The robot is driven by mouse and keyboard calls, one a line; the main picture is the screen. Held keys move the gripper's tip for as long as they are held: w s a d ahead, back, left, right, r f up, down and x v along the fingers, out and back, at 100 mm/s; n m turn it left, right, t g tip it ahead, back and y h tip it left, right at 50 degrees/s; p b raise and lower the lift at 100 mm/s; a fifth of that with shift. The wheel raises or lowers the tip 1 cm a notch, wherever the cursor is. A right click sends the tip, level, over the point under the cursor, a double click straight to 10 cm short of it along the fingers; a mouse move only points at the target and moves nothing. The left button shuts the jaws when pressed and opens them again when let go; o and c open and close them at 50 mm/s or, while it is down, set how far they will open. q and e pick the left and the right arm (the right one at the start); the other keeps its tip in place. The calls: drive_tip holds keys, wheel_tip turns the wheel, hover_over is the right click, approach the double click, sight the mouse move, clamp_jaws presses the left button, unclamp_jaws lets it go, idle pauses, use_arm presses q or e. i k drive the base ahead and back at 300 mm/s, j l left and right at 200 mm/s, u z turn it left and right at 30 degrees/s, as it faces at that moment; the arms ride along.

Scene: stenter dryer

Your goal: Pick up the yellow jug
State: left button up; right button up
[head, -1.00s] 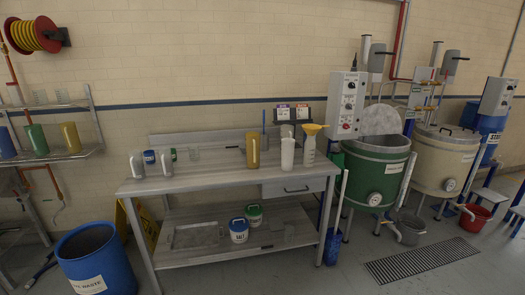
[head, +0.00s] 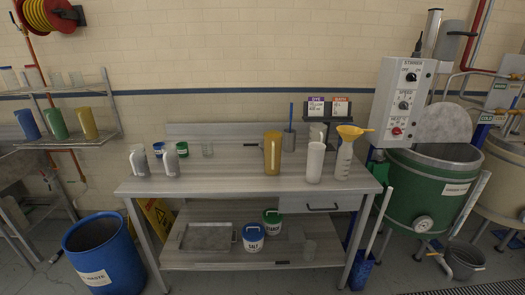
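A tall yellow jug (head: 272,154) stands upright on the worktop of the grey workbench (head: 225,181), right of its middle. Its handle side is hard to make out. A second yellow jug (head: 87,124) stands on the wall shelf at the left, beside a green jug (head: 56,124) and a blue jug (head: 28,124). Neither of my grippers shows in the head view.
A blue drum (head: 98,258) stands front left, a green vat (head: 430,195) at right. The worktop's front middle is clear.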

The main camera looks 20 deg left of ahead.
sight(272, 139)
drive_tip(key=i+l+u, duration=0.2)
drive_tip(key=i+u, duration=0.15)
drive_tip(key=i, duration=0.15)
drive_tip(key=i+l+u, duration=0.4)
drive_tip(key=i+j, duration=0.05)
